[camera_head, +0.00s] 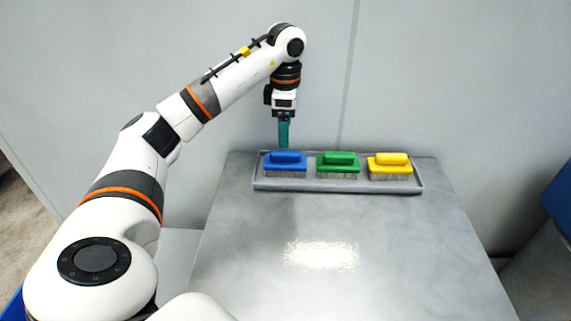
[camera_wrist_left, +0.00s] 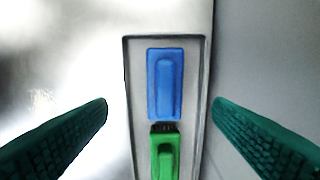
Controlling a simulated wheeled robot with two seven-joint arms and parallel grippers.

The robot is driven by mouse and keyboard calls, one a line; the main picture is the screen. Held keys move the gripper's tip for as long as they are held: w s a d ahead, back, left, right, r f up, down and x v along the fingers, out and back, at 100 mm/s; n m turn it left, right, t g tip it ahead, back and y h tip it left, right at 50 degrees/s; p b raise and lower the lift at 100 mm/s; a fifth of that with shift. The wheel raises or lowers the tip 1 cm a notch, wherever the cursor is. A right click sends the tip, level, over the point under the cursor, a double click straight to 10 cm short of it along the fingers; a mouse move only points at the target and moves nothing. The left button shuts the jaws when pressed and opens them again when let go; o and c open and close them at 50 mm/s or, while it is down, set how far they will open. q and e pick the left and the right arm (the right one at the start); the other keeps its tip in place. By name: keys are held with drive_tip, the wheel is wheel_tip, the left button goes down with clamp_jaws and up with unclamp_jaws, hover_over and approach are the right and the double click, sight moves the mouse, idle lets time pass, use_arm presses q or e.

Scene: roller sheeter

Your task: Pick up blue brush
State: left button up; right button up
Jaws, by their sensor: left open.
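The blue brush (camera_head: 286,164) lies bristles down at the left end of a grey tray (camera_head: 335,187). It also shows in the left wrist view (camera_wrist_left: 165,83), seen from above with its raised handle. My left gripper (camera_head: 284,133) is just above the blue brush in the head view, pointing down. In the left wrist view its teal fingers (camera_wrist_left: 160,122) are spread wide, one on each side of the tray, with nothing between them held. My right gripper is not in view.
A green brush (camera_head: 338,160) and a yellow brush (camera_head: 389,161) stand in the same tray, to the right of the blue one. The tray sits at the far edge of a grey table (camera_head: 340,225).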

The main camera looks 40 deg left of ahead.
sight(285, 152)
use_arm(q)
wheel_tip(285, 152, down, 5)
drive_tip(key=shift+p, duration=0.3)
drive_tip(key=shift+w+a+f+p, duration=0.15)
drive_tip(key=shift+f+p, duration=0.15)
drive_tip(key=shift+f, duration=1.05)
drive_tip(key=shift+w+a+f+p, duration=0.15)
drive_tip(key=shift+f+p, duration=0.15)
drive_tip(key=shift+f, duration=1.05)
drive_tip(key=c, duration=1)
drive_tip(key=shift+c, duration=0.6)
drive_tip(key=shift+r, duration=0.1)
drive_tip(key=shift+r, duration=0.25)
wheel_tip(285, 152, up, 10)
drive_tip(key=shift+f+b, duration=0.25)
drive_tip(key=shift+b, duration=0.3)
